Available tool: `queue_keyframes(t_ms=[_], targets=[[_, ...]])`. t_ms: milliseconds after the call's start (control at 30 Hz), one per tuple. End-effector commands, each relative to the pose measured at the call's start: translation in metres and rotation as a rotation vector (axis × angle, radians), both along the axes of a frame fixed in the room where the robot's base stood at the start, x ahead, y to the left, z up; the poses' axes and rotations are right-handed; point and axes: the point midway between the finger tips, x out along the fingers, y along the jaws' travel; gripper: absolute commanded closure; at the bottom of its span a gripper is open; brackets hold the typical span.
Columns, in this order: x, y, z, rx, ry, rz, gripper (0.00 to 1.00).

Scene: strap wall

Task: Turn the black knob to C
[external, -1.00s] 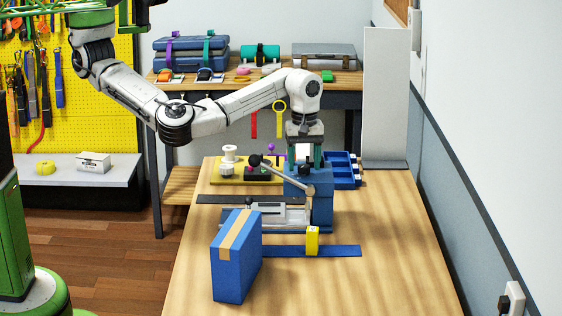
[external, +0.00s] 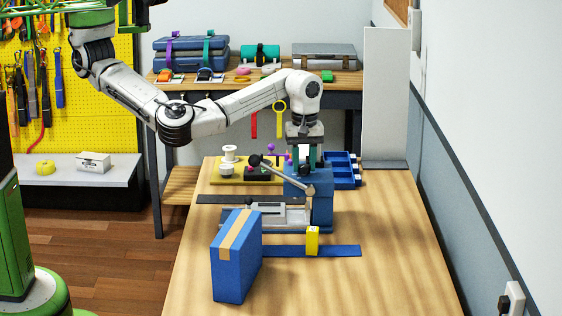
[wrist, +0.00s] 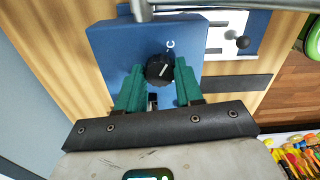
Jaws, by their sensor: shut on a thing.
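The black knob (wrist: 159,69) sits on top of a blue box (wrist: 112,48) in the wrist view. A white pointer line shows on the knob, slanting up and right. A white letter C (wrist: 171,44) is printed on the box just beyond the knob, slightly right. My gripper (wrist: 160,66) has its two green fingers on either side of the knob, shut on it. The other markings near the fingers are partly hidden. In the external view my gripper (external: 306,164) points down at the blue box (external: 320,207), and the fingers largely hide the knob.
A grey lever (external: 287,174) with a black ball end passes close beside the gripper. A blue carton (external: 235,257), a yellow block (external: 312,240) and a blue strap (external: 340,251) lie in front. A blue tray (external: 345,170) stands behind. The table's right side is clear.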

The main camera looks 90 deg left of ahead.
Motion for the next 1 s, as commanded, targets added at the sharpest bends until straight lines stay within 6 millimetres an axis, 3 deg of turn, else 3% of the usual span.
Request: queue_keyframes(t_ms=[233, 467, 500, 767, 1000], targets=[[0.0001, 0.0003, 0.0016, 0.003, 0.0, -0.11, 0.94], [0.0003, -0.0004, 0.0004, 0.0, -0.002, -0.114, 0.94], [0.0003, -0.0004, 0.0004, 0.0, -0.002, -0.114, 0.62], [0.0001, -0.0003, 0.0002, 0.0, -0.001, -0.113, 0.38], [0.0001, -0.0001, 0.001, 0.0, -0.001, -0.113, 0.38]])
